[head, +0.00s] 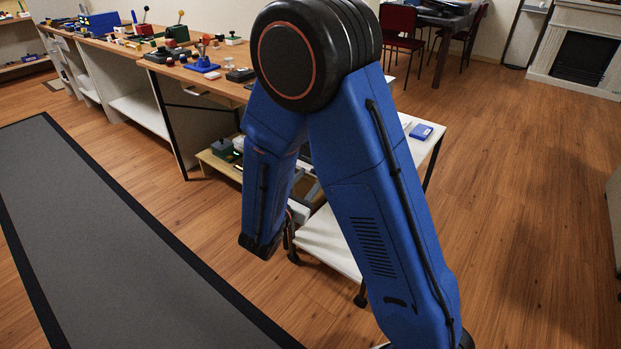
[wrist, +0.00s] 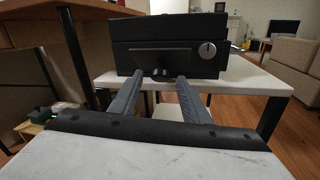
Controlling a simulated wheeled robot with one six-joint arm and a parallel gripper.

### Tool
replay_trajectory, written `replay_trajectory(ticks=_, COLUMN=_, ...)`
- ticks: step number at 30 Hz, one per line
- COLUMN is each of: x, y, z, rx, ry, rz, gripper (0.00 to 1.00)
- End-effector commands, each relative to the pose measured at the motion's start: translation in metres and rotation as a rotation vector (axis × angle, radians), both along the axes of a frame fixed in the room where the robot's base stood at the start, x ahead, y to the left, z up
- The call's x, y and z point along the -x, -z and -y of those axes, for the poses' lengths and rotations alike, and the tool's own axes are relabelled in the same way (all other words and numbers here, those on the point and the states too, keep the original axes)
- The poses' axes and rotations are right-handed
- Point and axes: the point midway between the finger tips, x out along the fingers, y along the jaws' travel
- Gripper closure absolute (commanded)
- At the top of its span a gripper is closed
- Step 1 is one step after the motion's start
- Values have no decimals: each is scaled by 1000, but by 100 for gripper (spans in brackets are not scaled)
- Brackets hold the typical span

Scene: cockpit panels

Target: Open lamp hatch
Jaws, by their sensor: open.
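A black box-shaped unit (wrist: 190,47) stands on a white table in the wrist view. It has a round silver knob (wrist: 207,50) at the right of its front and a small dark handle-like part (wrist: 160,73) low at the middle. I cannot tell for certain which part is the lamp hatch. My gripper (wrist: 161,79) is open, its two grey fingers pointing at the unit's lower front, one on each side of the small dark part. Nothing is seen held between them. Whether the fingers touch the unit is unclear. In the head view my blue arm hides the unit and most of the gripper.
The white table (wrist: 250,78) has a dark leg at its right. A wooden bench (head: 150,62) with several coloured devices runs along the left in the head view. A small blue box (head: 421,131) lies on a white table top. Open wooden floor (head: 520,200) is on the right.

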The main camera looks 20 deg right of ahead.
Motion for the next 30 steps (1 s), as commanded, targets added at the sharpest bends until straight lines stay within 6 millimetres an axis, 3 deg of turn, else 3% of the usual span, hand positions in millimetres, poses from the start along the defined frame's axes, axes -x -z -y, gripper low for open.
replay_trajectory(ticks=16, x=-11, y=0, z=10, rx=0, ry=0, rz=0, gripper=57)
replay_trajectory(ticks=21, x=-11, y=0, z=10, rx=0, ry=0, rz=0, gripper=98)
replay_trajectory(ticks=30, x=-11, y=4, z=11, rx=33, ry=2, rz=17, gripper=98)
